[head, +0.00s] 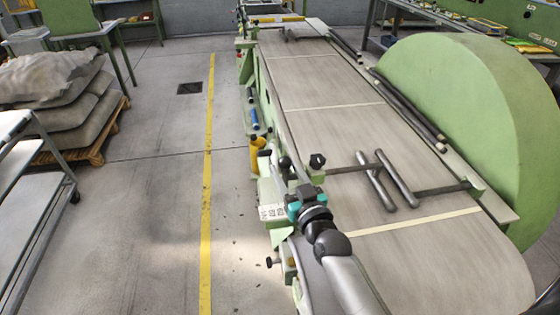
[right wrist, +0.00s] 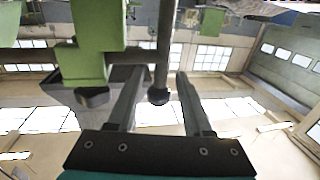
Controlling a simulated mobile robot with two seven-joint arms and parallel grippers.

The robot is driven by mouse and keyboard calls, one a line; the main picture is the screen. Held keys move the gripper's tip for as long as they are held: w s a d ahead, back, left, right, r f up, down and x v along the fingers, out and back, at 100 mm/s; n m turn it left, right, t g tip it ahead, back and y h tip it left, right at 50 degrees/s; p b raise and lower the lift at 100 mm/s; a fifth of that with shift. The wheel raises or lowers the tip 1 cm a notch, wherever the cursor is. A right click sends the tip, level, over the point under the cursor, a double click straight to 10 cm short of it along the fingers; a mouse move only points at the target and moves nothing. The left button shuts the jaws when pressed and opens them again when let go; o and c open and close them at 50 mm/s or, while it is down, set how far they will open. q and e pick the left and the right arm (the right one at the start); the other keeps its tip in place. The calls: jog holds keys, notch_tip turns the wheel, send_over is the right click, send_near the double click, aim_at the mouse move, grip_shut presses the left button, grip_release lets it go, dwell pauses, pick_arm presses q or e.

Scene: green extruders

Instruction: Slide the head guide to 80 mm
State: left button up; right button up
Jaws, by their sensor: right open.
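Two dark guide bars (head: 378,182) lie on the near part of the grey belt, carried by cross rods from both sides. I cannot tell whether these are the head guide, and no millimetre scale is readable. A black knob (head: 317,161) sits at the left end of the cross rod. My right gripper (head: 277,165) is at the machine's left side, near the green frame. In the right wrist view the open right gripper (right wrist: 158,84) has a rod with a dark ball end (right wrist: 158,96) showing between its fingers; contact is unclear. My left gripper is out of view.
A large green drum (head: 465,95) stands right of the belt (head: 330,120). A yellow floor line (head: 207,180) runs along the clear aisle. Stacked sacks (head: 50,85) and a cart (head: 35,190) stand left.

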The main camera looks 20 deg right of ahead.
jog(key=shift+w+d, duration=0.15)
jog(key=shift+w, duration=1.95)
jog(key=shift+c, duration=0.3)
jog(key=c, duration=0.7)
grip_shut()
